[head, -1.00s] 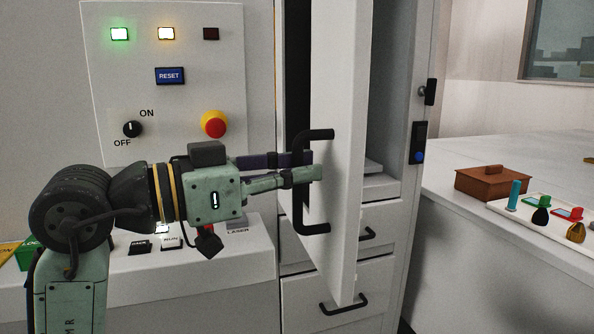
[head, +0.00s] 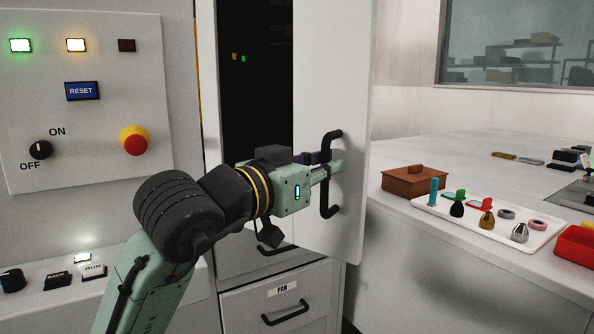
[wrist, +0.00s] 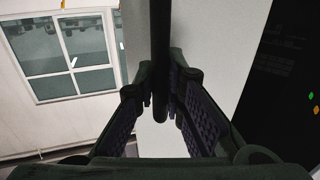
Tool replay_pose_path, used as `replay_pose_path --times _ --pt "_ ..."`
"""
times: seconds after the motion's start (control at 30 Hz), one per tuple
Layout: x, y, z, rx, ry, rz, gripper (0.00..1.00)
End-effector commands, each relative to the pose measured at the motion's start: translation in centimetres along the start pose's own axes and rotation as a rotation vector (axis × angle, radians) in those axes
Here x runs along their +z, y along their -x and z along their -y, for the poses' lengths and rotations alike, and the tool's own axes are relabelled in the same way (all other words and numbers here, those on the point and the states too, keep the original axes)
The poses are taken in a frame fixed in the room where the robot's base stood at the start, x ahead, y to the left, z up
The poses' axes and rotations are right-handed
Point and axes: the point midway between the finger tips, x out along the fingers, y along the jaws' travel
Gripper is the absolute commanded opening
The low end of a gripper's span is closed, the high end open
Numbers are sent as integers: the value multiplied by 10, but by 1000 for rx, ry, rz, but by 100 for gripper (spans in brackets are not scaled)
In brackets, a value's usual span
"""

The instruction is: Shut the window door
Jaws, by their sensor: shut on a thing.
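A tall white cabinet door (head: 340,60) stands open in the middle of the head view, its broad face showing. I cannot make out a window pane in it. A black bow handle (head: 323,200) is on its face. My gripper (head: 328,167) comes from the left and is shut on the handle at about its mid-height. In the wrist view the handle (wrist: 160,45) runs down as a dark bar between the two ridged finger pads. To the left of the door is a dark area (head: 255,90) with small orange and green spots.
A control panel (head: 80,120) with an emergency stop button (head: 135,140) is at the left. Drawers (head: 290,300) are below the door. At the right, a counter (head: 450,260) holds a brown box (head: 415,181) and a white tray (head: 535,241) of small items.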

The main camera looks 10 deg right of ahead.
Motion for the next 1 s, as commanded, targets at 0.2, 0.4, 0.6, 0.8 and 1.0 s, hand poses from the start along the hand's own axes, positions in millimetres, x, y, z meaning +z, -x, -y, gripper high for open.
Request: replay_pose_path --times 0.2,0.4,0.6,0.8,1.0 --pt "0 -19 0 4 1 0 0" --pt "0 -22 0 3 0 0 0" --pt "0 -22 0 3 0 0 0" --pt "0 -22 0 2 0 1 21" --pt "0 -22 1 1 0 1 32"
